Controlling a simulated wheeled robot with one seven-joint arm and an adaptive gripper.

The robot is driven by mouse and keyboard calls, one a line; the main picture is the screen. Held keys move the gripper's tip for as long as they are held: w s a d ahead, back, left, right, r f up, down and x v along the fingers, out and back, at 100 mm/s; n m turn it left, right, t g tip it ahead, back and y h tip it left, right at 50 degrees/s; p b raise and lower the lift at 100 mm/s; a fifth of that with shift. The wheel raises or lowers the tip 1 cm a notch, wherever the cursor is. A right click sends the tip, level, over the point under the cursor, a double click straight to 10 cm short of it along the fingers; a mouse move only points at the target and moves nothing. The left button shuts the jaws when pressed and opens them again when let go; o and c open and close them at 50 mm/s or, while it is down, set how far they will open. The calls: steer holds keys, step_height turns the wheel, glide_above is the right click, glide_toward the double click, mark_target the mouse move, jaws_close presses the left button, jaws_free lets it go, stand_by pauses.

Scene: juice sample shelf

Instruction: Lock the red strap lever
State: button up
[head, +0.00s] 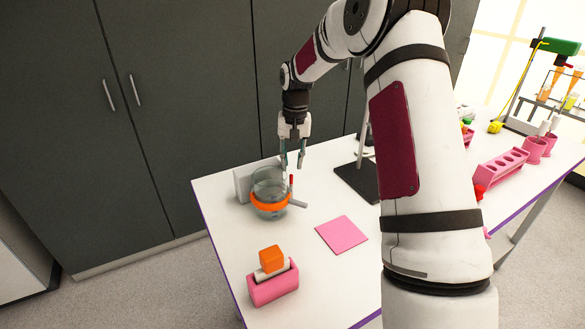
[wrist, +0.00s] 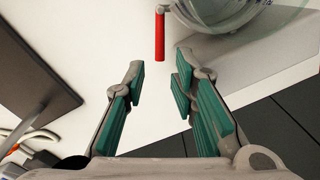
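The red strap lever (head: 291,181) stands upright at the right side of a clear glass vessel (head: 268,182) with an orange band around it. In the wrist view the red lever (wrist: 160,33) hangs from a grey fitting beside the vessel's glass (wrist: 215,10), at the top. My gripper (head: 292,164) points down just above the lever in the head view. In the wrist view my gripper (wrist: 160,82) is open and empty, with green pads, and the lever lies beyond the fingertips, near the middle of the gap. Any contact is not visible.
A pale block (head: 242,186) stands behind the vessel. A dark stand base (head: 356,183) lies to the right. A pink square (head: 341,235) and a pink holder (head: 273,289) with an orange-topped item are in front. Bare white tabletop surrounds them. Pink racks (head: 499,168) stand further right.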

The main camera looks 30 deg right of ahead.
steer(key=shift+s+d+r, duration=0.1)
steer(key=shift+r, duration=1.05)
steer(key=shift+d+r, duration=0.1)
steer(key=shift+r, duration=1)
